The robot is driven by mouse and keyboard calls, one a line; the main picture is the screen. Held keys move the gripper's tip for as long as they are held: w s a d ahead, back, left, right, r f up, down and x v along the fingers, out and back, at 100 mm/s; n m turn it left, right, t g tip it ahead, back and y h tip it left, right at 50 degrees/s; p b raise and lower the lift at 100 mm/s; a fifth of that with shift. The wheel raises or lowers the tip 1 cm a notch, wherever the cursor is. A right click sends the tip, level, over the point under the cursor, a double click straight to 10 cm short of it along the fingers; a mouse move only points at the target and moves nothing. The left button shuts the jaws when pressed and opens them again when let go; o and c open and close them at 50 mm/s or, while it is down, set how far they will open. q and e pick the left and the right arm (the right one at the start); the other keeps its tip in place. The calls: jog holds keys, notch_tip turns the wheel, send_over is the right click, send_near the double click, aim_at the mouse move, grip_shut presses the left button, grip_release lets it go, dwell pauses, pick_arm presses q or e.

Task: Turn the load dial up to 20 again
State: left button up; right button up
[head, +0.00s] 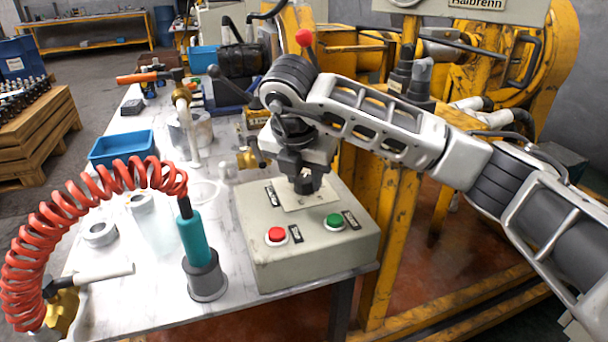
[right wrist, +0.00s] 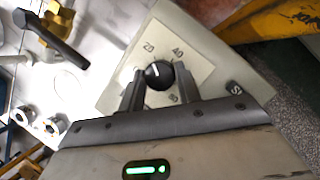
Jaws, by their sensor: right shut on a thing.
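The load dial (right wrist: 158,75) is a round black knob with a short white line, on a pale plate (right wrist: 190,52) marked 20, 40 and another number partly hidden. The white line points up and left in the right wrist view, roughly toward the 20; I cannot tell if it is exactly on it. My right gripper (right wrist: 160,80) is shut on the dial, one finger on each side. In the head view my right gripper (head: 304,184) reaches down onto the plate on top of the grey control box (head: 310,262) and mostly hides the dial. My left gripper is not in view.
A red button (head: 277,235) and a green button (head: 334,221) sit on the box in front of the dial. A teal-handled tool (head: 193,240) on a red coiled hose (head: 35,235) stands left of the box. A blue bin (head: 122,148) is farther back. Yellow machinery (head: 395,210) stands right.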

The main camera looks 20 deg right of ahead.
dwell(0.3)
jog(key=o, duration=0.8)
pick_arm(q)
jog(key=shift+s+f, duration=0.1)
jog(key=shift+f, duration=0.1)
pick_arm(e)
jog(key=shift+o, duration=0.8)
jog(key=shift+r, duration=0.1)
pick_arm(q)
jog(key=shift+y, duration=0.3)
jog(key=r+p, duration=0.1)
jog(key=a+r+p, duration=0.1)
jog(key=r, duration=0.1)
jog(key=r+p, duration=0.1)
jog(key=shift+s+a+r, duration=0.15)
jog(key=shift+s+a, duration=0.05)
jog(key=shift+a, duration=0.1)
pick_arm(e)
jog(key=v, duration=1.6)
jog(key=shift+w, duration=0.1)
